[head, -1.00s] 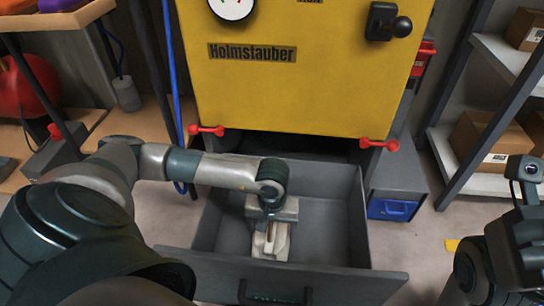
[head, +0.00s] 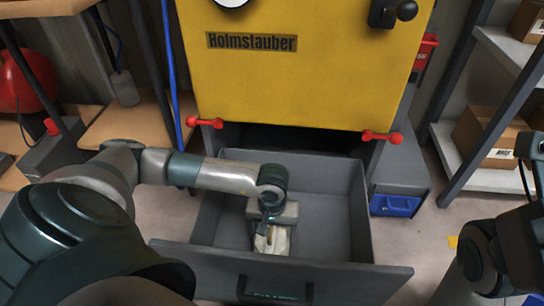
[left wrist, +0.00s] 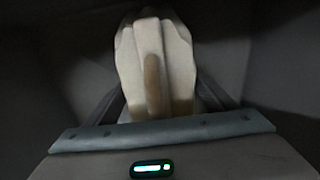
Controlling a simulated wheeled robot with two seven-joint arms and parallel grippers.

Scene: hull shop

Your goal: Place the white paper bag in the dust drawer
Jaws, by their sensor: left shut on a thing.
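The dust drawer (head: 345,205) is a grey open box pulled out below the yellow machine. My left gripper (head: 267,232) reaches down into it, left of its middle, and is shut on the white paper bag (head: 275,243). The bag is inside the drawer walls; I cannot tell whether it touches the floor. In the left wrist view the pale, folded bag (left wrist: 178,62) sits between the fingers of my left gripper (left wrist: 157,100), with a brownish strip down its middle. My right arm is at the right edge of the head view, its fingers out of sight.
The yellow machine (head: 290,85) overhangs the drawer's back, with red-handled latches (head: 382,137) at its lower corners. The drawer's front panel has a dark handle (head: 275,292). A blue bin (head: 395,206) and a shelf with cardboard boxes (head: 490,137) stand to the right.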

